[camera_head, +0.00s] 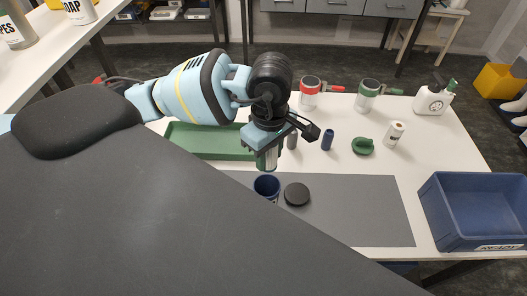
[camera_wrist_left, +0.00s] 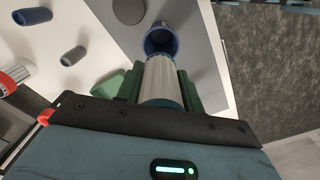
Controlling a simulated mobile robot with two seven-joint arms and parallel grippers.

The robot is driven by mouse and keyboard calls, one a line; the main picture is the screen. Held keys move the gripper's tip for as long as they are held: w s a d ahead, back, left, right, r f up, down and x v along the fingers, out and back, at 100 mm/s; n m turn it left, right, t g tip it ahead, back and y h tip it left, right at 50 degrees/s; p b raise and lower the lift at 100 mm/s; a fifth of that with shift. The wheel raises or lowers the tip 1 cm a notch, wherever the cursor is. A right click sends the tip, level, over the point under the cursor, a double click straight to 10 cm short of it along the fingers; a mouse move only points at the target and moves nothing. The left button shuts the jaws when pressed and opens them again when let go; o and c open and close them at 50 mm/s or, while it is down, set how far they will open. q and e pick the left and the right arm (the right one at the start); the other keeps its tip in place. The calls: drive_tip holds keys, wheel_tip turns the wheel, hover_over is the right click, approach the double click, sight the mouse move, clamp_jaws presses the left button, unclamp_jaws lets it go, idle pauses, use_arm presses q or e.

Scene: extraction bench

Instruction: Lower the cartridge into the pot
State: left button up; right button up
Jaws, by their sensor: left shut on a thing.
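My left gripper (camera_head: 267,157) is above the grey mat, pointing down, with its green fingers shut on the cartridge. The cartridge is a pale ribbed cylinder (camera_wrist_left: 161,78); in the head view it is mostly hidden by the fingers. The blue pot (camera_head: 267,187) stands upright and open on the mat, just below the cartridge. In the left wrist view the pot's mouth (camera_wrist_left: 161,38) lies right beyond the cartridge's far end. The cartridge's end looks above the rim in the head view; the exact gap is hard to tell. My right gripper is not in view.
A dark round lid (camera_head: 297,194) lies right of the pot on the grey mat (camera_head: 370,210). A green tray (camera_head: 205,142) is behind at left. Small bottles (camera_head: 327,139), a green piece (camera_head: 363,146) and a roll (camera_head: 394,135) stand behind. A blue crate (camera_head: 475,215) is at right.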

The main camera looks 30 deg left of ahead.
sight(267, 168)
use_arm(q)
drive_tip(key=n, duration=0.3)
drive_tip(key=shift+s+r, duration=0.1)
drive_tip(key=shift+r, duration=0.2)
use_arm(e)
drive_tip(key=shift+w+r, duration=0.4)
use_arm(q)
drive_tip(key=shift+a+f+b, duration=0.1)
drive_tip(key=shift+f+b, duration=0.85)
drive_tip(key=shift+f, duration=1.7)
drive_tip(key=shift+f+b, duration=0.9)
drive_tip(key=shift+f, duration=1.4)
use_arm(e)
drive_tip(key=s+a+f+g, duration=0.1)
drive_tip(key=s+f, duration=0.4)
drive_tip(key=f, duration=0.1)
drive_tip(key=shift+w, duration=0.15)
use_arm(q)
drive_tip(key=o, duration=1.1)
drive_tip(key=shift+c, duration=0.2)
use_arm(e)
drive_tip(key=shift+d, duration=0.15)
use_arm(q)
drive_tip(key=shift+r, duration=0.15)
